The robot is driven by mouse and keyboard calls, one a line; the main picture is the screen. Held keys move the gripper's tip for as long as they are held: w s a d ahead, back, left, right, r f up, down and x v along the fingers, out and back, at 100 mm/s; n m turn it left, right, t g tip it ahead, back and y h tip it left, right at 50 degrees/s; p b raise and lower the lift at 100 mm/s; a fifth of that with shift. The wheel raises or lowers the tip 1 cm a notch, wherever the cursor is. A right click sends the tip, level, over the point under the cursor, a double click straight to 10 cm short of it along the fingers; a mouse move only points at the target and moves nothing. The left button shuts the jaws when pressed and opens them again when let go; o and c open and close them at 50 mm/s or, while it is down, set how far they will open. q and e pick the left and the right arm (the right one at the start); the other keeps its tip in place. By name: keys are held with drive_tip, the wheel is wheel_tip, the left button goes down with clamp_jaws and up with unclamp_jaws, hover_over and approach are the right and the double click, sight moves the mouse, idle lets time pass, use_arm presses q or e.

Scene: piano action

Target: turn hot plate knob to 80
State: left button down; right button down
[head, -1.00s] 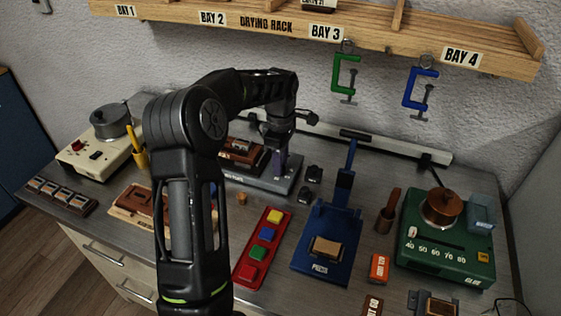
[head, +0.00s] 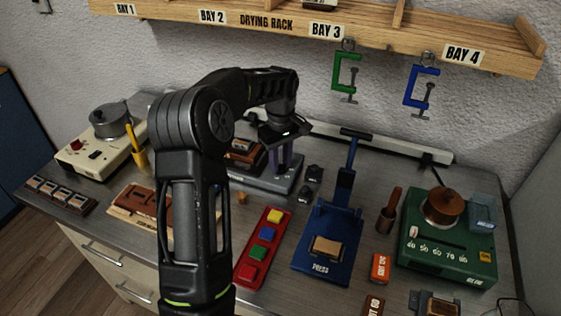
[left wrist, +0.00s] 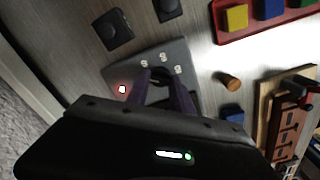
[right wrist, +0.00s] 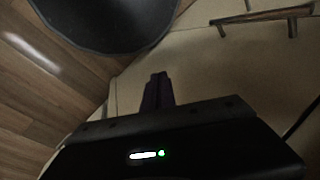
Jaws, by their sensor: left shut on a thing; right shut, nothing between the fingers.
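The grey hot plate (head: 262,181) stands at the back middle of the bench, with a dark brown block on it. In the head view my left gripper (head: 281,158) points down at the hot plate, and the knob is hidden. The knob's pointer cannot be read. My right gripper (right wrist: 158,84) is shut and empty.
A red tray (head: 262,250) with coloured blocks and a blue press (head: 325,262) stand to the right. A green glue heater (head: 445,255) has a pot and a 40–80 scale. A cream unit (head: 95,155) is far left. The drying rack (head: 290,30) overhangs the back.

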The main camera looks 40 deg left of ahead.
use_arm(q)
drive_tip(key=m, duration=0.3)
drive_tip(key=shift+m, duration=0.3)
drive_tip(key=m, duration=0.3)
drive_tip(key=shift+m, duration=0.3)
drive_tip(key=m, duration=0.3)
drive_tip(key=shift+m, duration=0.4)
drive_tip(key=m, duration=0.3)
drive_tip(key=shift+m, duration=0.3)
drive_tip(key=m, duration=0.3)
drive_tip(key=shift+m, duration=0.3)
drive_tip(key=m, duration=0.3)
drive_tip(key=shift+m, duration=0.3)
drive_tip(key=m, duration=0.3)
drive_tip(key=shift+m, duration=0.3)
drive_tip(key=shift+m+p, duration=0.35)
drive_tip(key=shift+m, duration=1.55)
